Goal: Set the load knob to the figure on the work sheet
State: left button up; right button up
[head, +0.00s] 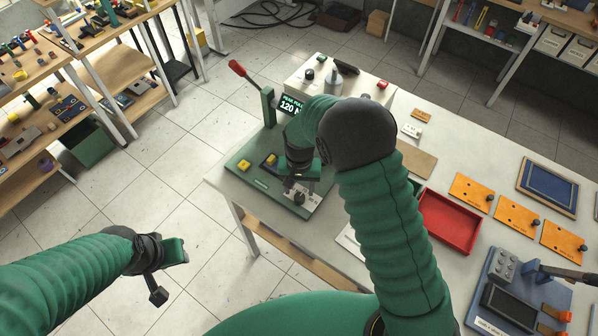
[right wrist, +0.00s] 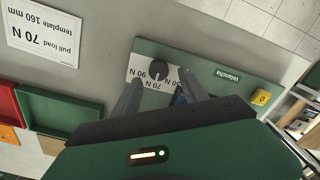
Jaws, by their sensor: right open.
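The black load knob (head: 299,198) sits on a white scale plate at the front of the green tester base (head: 245,175). In the right wrist view the knob (right wrist: 158,69) has marks for 50, 70 and 90 N around it; I cannot tell which it points at. The work sheet (right wrist: 45,30) reads "pull load 70 N, template 160 mm"; in the head view my right arm partly hides it. My right gripper (head: 303,182) is open just above the base, its fingers (right wrist: 161,86) short of the knob, gripping nothing. My left gripper (head: 165,272) hangs away from the table.
The tester has a red-handled lever (head: 238,68), a yellow button (head: 244,165) and a display (head: 290,105) reading 120. A red tray (head: 449,221), orange plates (head: 472,192) and a blue fixture (head: 500,308) lie to the right. Floor left of the table is clear.

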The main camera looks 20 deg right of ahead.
aim_at(299, 196)
notch_tip(299, 196, up, 14)
jog(key=b, duration=0.1)
jog(key=shift+f, duration=0.15)
jog(key=s+d+f+n+t+b, duration=0.1)
jog(key=s+d+f+n, duration=0.1)
jog(key=s+f, duration=0.2)
jog(key=s+d+f+n+t+b, duration=0.1)
jog(key=s+d+f+n+b, duration=0.1)
jog(key=s, duration=0.9)
notch_tip(299, 196, down, 2)
jog(key=shift+s+d+t, duration=0.2)
jog(key=shift+d+t, duration=0.1)
jog(key=shift+d, duration=0.2)
jog(key=shift+s, duration=0.1)
jog(key=shift+d, duration=0.1)
